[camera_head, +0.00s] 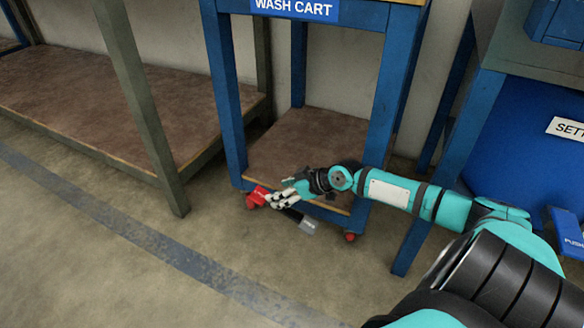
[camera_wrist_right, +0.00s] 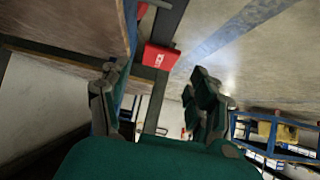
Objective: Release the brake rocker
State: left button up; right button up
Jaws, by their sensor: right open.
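The wash cart (camera_head: 235,110) is a blue frame with a low brown shelf. At its lower front edge is the brake rocker, with a red pad (camera_head: 257,196) at the left and a dark bar running to a grey end (camera_head: 308,226) at the right. My right gripper (camera_head: 280,200) is open and empty, close over the rocker and partly hiding its middle. In the right wrist view, a red pad (camera_wrist_right: 160,57) with small white lettering lies beyond the open fingers (camera_wrist_right: 155,88), apart from them. My left gripper is in neither view.
The cart stands on small red casters (camera_head: 350,237). A grey-green bench (camera_head: 150,120) with a brown shelf stands to the left. A blue-legged table (camera_head: 440,160) stands to the right. The floor in front is clear, crossed by a dark blue line (camera_head: 150,240).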

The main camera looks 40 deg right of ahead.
jog(key=shift+v, duration=2.35)
